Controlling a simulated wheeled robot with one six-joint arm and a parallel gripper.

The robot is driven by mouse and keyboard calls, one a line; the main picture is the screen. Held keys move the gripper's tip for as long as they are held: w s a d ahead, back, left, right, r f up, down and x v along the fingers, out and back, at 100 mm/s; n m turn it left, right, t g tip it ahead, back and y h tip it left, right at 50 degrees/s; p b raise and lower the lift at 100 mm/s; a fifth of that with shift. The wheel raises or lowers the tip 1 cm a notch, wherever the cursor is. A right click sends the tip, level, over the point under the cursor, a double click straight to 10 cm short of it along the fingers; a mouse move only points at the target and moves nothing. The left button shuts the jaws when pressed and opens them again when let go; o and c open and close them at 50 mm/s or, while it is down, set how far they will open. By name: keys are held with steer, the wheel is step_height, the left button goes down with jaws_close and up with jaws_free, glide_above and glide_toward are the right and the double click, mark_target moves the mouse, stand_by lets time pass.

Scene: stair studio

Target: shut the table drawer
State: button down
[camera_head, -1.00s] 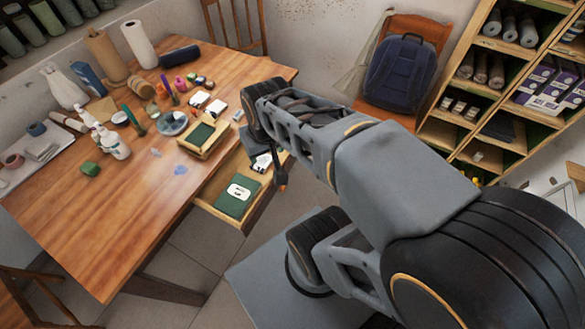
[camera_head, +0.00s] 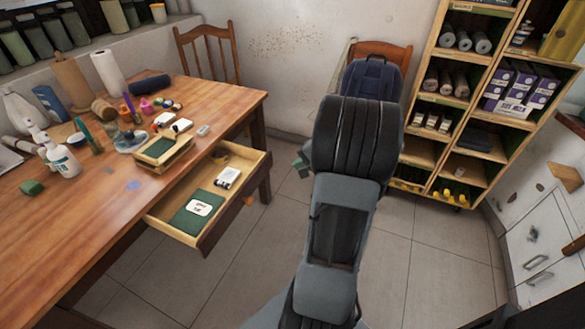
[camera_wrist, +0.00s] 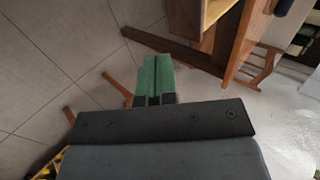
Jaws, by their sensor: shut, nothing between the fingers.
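The wooden table (camera_head: 85,225) stands at the left in the head view. Its drawer (camera_head: 237,212) is pulled out from the table's right side. Inside the drawer lie a green book (camera_head: 190,222) with a white label, a white-and-dark item (camera_head: 227,177) and a round item at the back. An orange knob (camera_head: 249,201) is on the drawer front. My gripper (camera_head: 299,166) is right of the drawer, apart from it, partly hidden by my arm. In the wrist view its green fingers (camera_wrist: 153,75) are together and empty, over the tiled floor. Wooden furniture parts show beyond them.
The tabletop holds a shallow wooden box (camera_head: 165,158), bottles and rolls. A blue backpack (camera_head: 371,80) sits on a chair behind my arm. A shelf unit (camera_head: 425,128) and white drawers (camera_head: 540,255) stand at the right. Tiled floor right of the drawer is free.

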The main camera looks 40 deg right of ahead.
mark_target(265, 171)
steer(key=shift+w+a+r+b+x, duration=0.2)
steer(key=shift+w+r+x, duration=0.1)
steer(key=shift+x, duration=1.55)
steer(key=shift+w+a+r+b+x, duration=0.15)
steer(key=shift+w+r+b+x, duration=0.15)
steer(key=shift+x, duration=1.6)
steer(key=shift+w+a+r+b+x, duration=0.2)
steer(key=shift+r+x, duration=0.15)
steer(key=shift+x, duration=1.5)
